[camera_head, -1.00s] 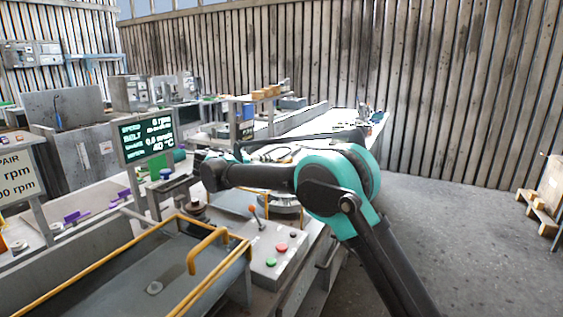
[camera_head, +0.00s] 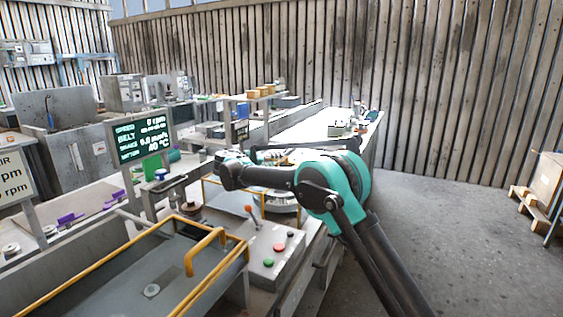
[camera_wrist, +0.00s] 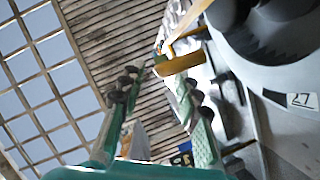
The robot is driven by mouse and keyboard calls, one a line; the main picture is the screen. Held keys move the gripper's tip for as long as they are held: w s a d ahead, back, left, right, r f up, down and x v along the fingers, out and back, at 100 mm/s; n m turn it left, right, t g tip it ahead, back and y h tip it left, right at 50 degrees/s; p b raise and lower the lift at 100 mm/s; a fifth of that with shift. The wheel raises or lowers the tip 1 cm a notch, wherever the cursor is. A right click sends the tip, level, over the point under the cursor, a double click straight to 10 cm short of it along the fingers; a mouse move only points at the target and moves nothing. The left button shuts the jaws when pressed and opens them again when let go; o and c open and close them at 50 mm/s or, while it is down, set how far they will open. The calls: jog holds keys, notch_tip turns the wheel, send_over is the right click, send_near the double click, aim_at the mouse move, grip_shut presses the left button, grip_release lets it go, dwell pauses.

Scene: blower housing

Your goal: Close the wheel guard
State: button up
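The wheel guard is hard to tell for certain. A yellow-edged frame (camera_head: 204,190) shows in the head view just below the end of my arm, partly hidden by it. In the wrist view a yellow bar handle (camera_wrist: 180,63) lies beyond my fingertips, beside a grey rounded housing (camera_wrist: 275,45). My gripper (camera_wrist: 160,88) is open: its two teal fingers with dark tips stand apart, with no object seen held between them. I cannot tell whether a finger touches the handle. In the head view my fingers are too small to make out.
A large grey tray-like cover with yellow rails (camera_head: 205,245) stands in front. A display (camera_head: 142,138) reads 0 rpm. Open floor (camera_head: 460,240) lies to the right.

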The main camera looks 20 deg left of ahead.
jog(key=shift+x, duration=1.8)
jog(key=shift+c, duration=0.6)
grip_shut()
